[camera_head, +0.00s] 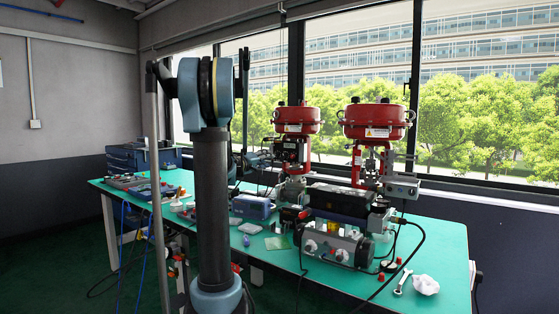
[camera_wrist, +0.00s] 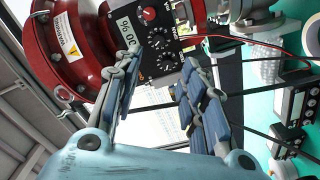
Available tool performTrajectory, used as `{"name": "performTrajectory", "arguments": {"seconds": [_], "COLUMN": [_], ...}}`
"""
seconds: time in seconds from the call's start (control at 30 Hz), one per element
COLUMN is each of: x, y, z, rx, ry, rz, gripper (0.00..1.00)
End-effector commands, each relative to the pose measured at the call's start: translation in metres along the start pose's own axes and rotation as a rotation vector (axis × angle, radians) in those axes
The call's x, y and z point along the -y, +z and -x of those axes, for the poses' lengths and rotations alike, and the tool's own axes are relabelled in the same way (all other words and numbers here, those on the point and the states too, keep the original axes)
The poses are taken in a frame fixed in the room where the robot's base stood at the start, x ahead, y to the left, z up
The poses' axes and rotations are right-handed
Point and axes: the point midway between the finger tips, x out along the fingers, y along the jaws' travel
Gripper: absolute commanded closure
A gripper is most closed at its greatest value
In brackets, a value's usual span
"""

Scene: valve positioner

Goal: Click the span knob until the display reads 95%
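The black positioner box (camera_wrist: 178,30) fills the top middle of the wrist view, tilted. Its pale display (camera_wrist: 127,36) shows rotated digits that look like 90%, though they are small. A red knob (camera_wrist: 150,13) and two black dial knobs, one above (camera_wrist: 163,44) and one below (camera_wrist: 165,62), sit on its face. I cannot read which is the span knob. My gripper (camera_wrist: 162,68) is open and empty, its fingers apart before the lower part of the face. Contact with a knob cannot be told. In the head view the positioner (camera_head: 291,152) is on the left red valve.
A red actuator (camera_wrist: 75,45) lies left of the positioner in the wrist view. A second red valve (camera_head: 376,122) stands to the right in the head view. The green bench (camera_head: 440,245) carries equipment, cables and a wrench (camera_head: 402,281). My arm blocks part of the bench.

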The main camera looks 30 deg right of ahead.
Motion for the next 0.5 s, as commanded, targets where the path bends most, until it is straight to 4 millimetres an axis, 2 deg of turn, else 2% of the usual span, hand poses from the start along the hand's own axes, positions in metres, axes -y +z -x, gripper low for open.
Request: {"name": "performTrajectory", "arguments": {"seconds": [0.1, 0.5], "x": [0.0, 0.0], "y": [0.001, 0.001], "z": [-0.023, -0.091], "rx": [0.002, 0.002], "ry": [0.001, 0.0], "rz": [0.0, 0.0], "gripper": [0.62, 0.62]}}
